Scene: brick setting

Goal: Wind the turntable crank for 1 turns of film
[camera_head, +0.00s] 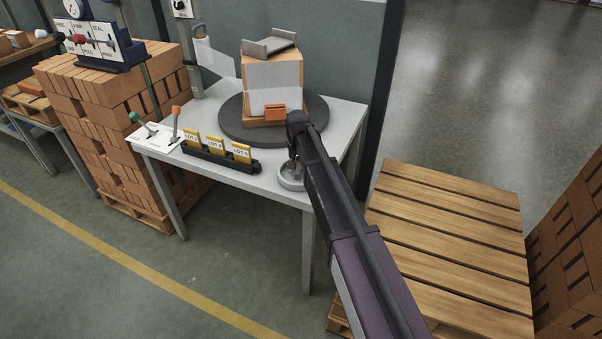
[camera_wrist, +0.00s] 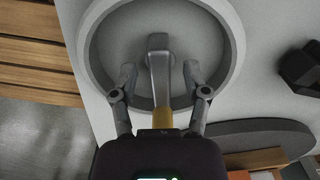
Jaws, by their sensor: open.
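The dark round turntable (camera_head: 232,127) sits on a pale grey workbench (camera_head: 345,115). On it stands an orange brick stack (camera_head: 256,70) with pale film over part of its sides. The crank (camera_wrist: 158,65) is a grey arm over a round pale dish-like base with a raised rim (camera_wrist: 237,45); that base (camera_head: 291,184) shows at the bench's front right in the head view. A yellowish handle (camera_wrist: 162,119) is at the crank's near end. My gripper (camera_wrist: 160,74) is open, one finger on each side of the crank, with visible gaps. In the head view my arm hides most of the crank.
Yellow lot cards (camera_head: 215,145) stand in a black holder on the bench's front edge. A lever panel (camera_head: 160,137) is at its left corner. A bent metal piece (camera_head: 270,43) tops the stack. A wooden pallet (camera_head: 450,230) is at right. Floor in front is clear.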

